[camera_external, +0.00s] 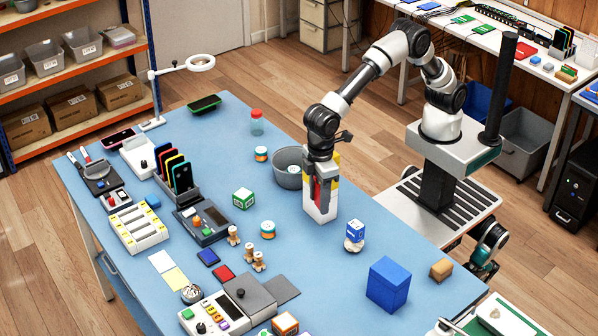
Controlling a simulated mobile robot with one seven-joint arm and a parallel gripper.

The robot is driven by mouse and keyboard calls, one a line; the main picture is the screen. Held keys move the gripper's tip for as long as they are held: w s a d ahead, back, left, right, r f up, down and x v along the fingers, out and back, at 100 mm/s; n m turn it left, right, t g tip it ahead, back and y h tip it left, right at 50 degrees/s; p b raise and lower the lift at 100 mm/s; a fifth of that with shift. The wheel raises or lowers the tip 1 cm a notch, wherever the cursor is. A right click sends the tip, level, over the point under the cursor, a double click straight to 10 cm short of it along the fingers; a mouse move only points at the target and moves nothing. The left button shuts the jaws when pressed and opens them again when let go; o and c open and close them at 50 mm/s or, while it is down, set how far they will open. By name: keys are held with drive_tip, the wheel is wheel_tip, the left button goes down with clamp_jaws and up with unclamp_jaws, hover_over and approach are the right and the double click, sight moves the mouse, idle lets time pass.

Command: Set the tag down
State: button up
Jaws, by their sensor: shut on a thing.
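My gripper (320,208) points down over the blue table (275,125), near its right side, just to the right of a grey round bowl (289,180). It is shut on the tag. The tag itself cannot be made out in this view; white, yellow and red surfaces at the gripper's end hide or blend with it. Whether the tag touches the table cannot be told.
A small blue-and-white object (355,235) stands close to the right. A blue box (389,284) stands nearer the front right. Bare table lies in front of the gripper.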

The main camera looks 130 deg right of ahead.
drive_tip(key=w+d+m+p, duration=0.1)
drive_tip(key=w+d+m, duration=0.15)
drive_tip(key=d, duration=1.05)
drive_tip(key=w+d+m, duration=0.2)
drive_tip(key=w+d, duration=0.2)
drive_tip(key=d, duration=0.9)
drive_tip(key=s+d+f+m, duration=0.1)
drive_tip(key=s+d, duration=0.1)
drive_tip(key=d, duration=0.5)
drive_tip(key=s+d+f+m, duration=0.1)
drive_tip(key=s+d, duration=0.1)
drive_tip(key=d, duration=0.5)
drive_tip(key=f, duration=0.5)
drive_tip(key=shift+s+d, duration=0.15)
drive_tip(key=shift+d, duration=0.2)
drive_tip(key=shift+f, duration=2.55)
drive_tip(key=shift+f+b, duration=0.2)
drive_tip(key=shift+b, duration=0.15)
drive_tip(key=o, duration=1)
